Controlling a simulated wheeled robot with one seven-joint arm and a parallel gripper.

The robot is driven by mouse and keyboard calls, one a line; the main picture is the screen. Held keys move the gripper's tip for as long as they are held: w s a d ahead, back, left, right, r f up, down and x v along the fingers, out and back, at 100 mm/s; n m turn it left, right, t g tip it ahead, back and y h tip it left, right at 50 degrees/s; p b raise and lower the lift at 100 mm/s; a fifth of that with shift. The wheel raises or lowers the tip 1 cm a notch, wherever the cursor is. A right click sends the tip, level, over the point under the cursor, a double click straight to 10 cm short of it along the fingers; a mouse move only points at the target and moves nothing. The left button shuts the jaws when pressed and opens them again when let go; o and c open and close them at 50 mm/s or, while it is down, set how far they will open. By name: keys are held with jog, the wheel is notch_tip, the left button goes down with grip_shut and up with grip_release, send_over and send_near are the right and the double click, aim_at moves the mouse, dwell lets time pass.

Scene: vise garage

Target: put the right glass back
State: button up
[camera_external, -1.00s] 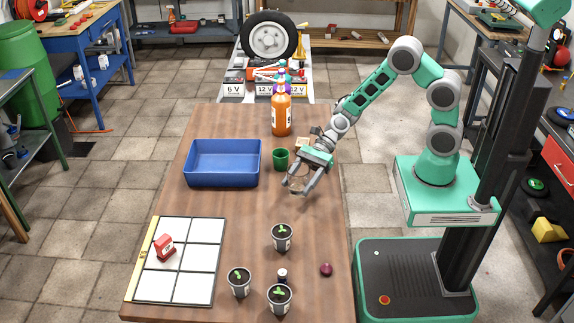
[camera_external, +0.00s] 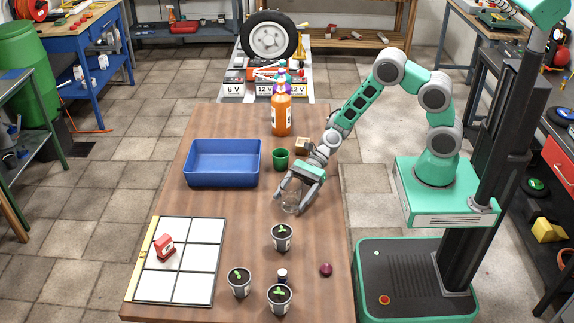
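A clear, see-through glass (camera_external: 290,198) shows faintly on or just above the brown table, below the green cup. My gripper (camera_external: 293,200) is low over the table, with its fingers apart on either side of the glass. I cannot tell whether the fingers press on it or whether it is lifted. The dark green cup (camera_external: 281,160) stands upright behind my gripper. I see no second clear glass.
A blue bin (camera_external: 222,186) stands at the left. A white-tiled board (camera_external: 205,258) holds a red block (camera_external: 164,246). An orange bottle (camera_external: 282,115) and wooden block (camera_external: 303,146) stand behind.

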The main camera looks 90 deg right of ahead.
jog(key=shift+o, duration=0.4)
jog(key=shift+r, duration=0.2)
jog(key=v, duration=1.1)
jog(key=shift+s+d, duration=0.15)
jog(key=shift+d, duration=0.05)
jog(key=shift+s+r+n, duration=0.15)
jog(key=shift+s+n, duration=0.05)
jog(key=shift+n, duration=0.2)
jog(key=n+g+h, duration=0.1)
jog(key=n, duration=0.1)
jog(key=s+a+n+g, duration=0.1)
jog(key=n, duration=0.1)
jog(key=s+a+n+h, duration=0.1)
jog(key=n, duration=0.1)
jog(key=shift+a+n+g+h, duration=0.1)
jog(key=shift+n+g+h, duration=0.2)
jog(key=shift+g, duration=0.1)
jog(key=s+n+h, duration=0.1)
jog(key=n, duration=0.2)
jog(key=s+n+g+h, duration=0.1)
jog(key=n, duration=0.1)
jog(key=shift+s+a+r+h, duration=0.1)
jog(key=shift+s+a+h, duration=0.1)
jog(key=shift+s+h, duration=0.1)
jog(key=s+d+r+n+h, duration=0.5)
jog(key=s+n, duration=0.5)
jog(key=n, duration=0.2)
jog(key=shift+s+r+n+g+h, duration=0.15)
jog(key=shift+r+n+g+h, duration=0.25)
jog(key=shift+r+h, duration=0.45)
